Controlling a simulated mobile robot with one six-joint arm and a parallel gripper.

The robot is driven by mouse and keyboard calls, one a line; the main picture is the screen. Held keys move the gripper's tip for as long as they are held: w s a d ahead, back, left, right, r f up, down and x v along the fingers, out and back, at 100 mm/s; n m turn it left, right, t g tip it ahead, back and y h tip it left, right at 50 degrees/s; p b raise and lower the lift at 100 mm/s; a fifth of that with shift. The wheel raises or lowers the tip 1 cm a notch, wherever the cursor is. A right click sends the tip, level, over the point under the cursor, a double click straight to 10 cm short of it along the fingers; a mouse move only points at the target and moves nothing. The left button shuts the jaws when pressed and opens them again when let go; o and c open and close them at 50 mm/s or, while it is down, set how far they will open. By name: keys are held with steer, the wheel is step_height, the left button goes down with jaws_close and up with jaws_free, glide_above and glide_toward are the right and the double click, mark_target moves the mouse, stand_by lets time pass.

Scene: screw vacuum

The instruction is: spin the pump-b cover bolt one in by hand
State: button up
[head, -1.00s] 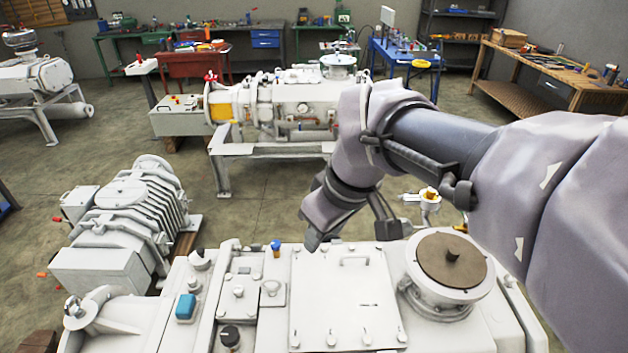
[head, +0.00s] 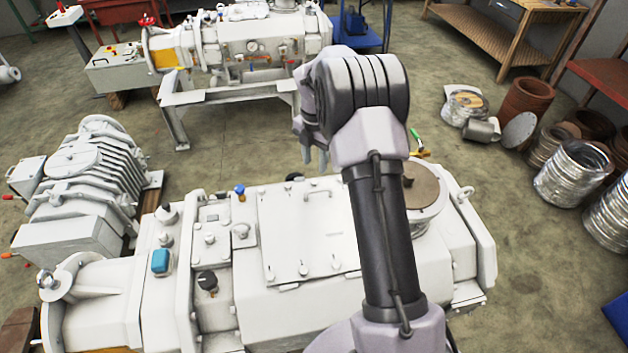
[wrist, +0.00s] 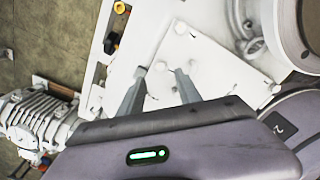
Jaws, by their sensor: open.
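The white pump (head: 255,300) in front of me carries a flat, pale cover plate (head: 290,225) with a handle on top. Several cover bolts stand along its near edge, one of them a bolt (head: 303,270) near the middle. My gripper (head: 313,160) is above the cover's far side, apart from it, with fingers pointing down. In the wrist view, my gripper (wrist: 162,72) is open, with the cover (wrist: 220,70) beyond the fingers. A pale bolt head (wrist: 181,27) shows near a cover corner. I cannot tell which bolt is bolt one. My arm hides the cover's right part.
A round brown-topped flange (head: 422,190) rises right of the cover. A blue-capped fitting (head: 240,192) and a teal box (head: 160,262) are on its left. A ribbed pump (head: 85,185) stands at left, another machine (head: 245,45) behind. Several metal coils (head: 565,180) lie at right.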

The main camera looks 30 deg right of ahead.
mark_target(315, 181)
step_height(315, 181, down, 7)
steer(key=shift+r+b, duration=0.1)
steer(key=shift+b, duration=0.7)
jaws_close()
